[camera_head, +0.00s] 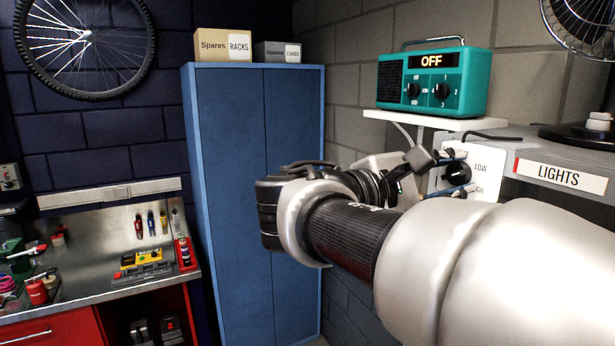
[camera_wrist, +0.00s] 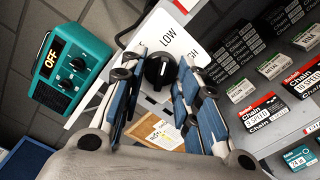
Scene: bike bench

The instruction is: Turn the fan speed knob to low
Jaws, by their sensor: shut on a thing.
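The fan speed knob (camera_head: 457,177) is black and sits on a white plate (camera_head: 487,165) with LOW at the top and a partly hidden HIGH label below. In the wrist view the knob (camera_wrist: 159,71) lies between the two blue-padded fingers of my gripper (camera_wrist: 161,62), and LOW shows above it. In the head view my gripper (camera_head: 455,172) has one finger above and one below the knob, and it is shut on it. A pale mark shows on the knob's face, but I cannot tell exactly which label it points to.
A teal radio (camera_head: 470,85) reading OFF stands on a white shelf (camera_head: 440,121) above my gripper. A grey surface with a LIGHTS label (camera_head: 560,175) and a fan (camera_head: 590,125) is at the right. A blue cabinet (camera_head: 228,150) stands behind my arm. Boxed chains (camera_wrist: 265,113) lie right.

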